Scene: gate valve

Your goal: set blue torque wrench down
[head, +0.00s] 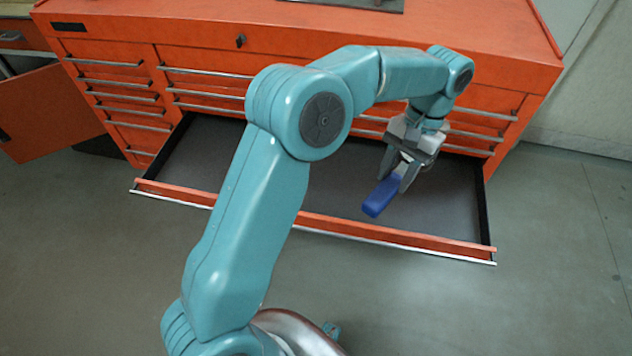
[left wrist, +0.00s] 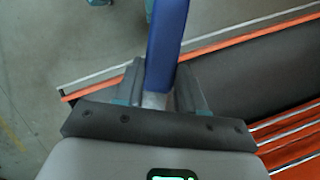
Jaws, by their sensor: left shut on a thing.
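The blue torque wrench (head: 380,197) is held in my left gripper (head: 403,173), whose fingers are shut on it. Only its blue part shows clearly in the head view; the rest is hidden by the gripper. In the left wrist view the blue part (left wrist: 166,45) stands out between the fingers (left wrist: 157,90), with a short grey piece at its base. In the head view the gripper and wrench appear over the open bottom drawer (head: 330,229); the height above its floor is hard to tell. My right gripper is not in view.
The drawer belongs to an orange tool cabinet (head: 200,32) with several closed drawers above. Its dark floor looks bare where visible. A dark mat (head: 345,3) lies on the cabinet top. An orange door (head: 45,112) stands open at left. The grey floor in front is mostly clear.

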